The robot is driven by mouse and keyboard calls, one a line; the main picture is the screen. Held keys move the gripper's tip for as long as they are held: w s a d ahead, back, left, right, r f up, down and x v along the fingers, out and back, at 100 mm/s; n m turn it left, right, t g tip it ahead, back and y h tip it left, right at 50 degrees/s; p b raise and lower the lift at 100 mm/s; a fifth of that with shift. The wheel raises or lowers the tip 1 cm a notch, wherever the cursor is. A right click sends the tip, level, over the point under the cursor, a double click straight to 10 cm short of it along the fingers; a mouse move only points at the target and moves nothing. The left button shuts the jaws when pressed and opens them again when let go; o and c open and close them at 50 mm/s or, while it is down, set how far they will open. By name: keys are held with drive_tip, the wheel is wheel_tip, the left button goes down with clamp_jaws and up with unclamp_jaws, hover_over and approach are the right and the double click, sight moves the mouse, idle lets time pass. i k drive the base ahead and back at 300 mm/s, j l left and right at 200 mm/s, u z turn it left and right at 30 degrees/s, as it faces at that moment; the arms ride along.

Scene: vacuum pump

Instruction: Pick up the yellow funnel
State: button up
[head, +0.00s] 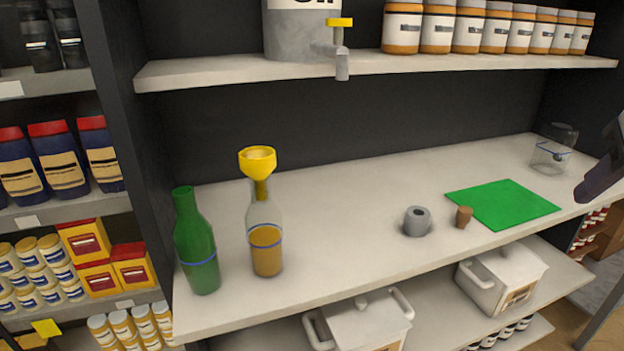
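The yellow funnel (258,160) sits upright with its stem in the neck of a clear bottle (264,216) at the left of the white shelf. The bottle holds amber liquid up to about a blue line. My gripper (586,192) shows only in part as a dark shape at the right edge, far to the right of the funnel and apart from it. Its fingers cannot be made out clearly, so whether it is open or shut cannot be told.
A green bottle (197,244) stands close left of the clear bottle. A grey ring (417,222), a cork (463,217), a green mat (503,204) and a clear jar (553,150) are to the right. An oil tank's tap (341,45) hangs above. The shelf's middle is clear.

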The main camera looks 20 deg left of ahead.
sight(257, 162)
drive_tip(key=i+l+u, duration=0.1)
drive_tip(key=l+u, duration=0.2)
drive_tip(key=u, duration=0.15)
drive_tip(key=i+l+u, duration=0.1)
drive_tip(key=l+u, duration=0.55)
drive_tip(key=u, duration=0.25)
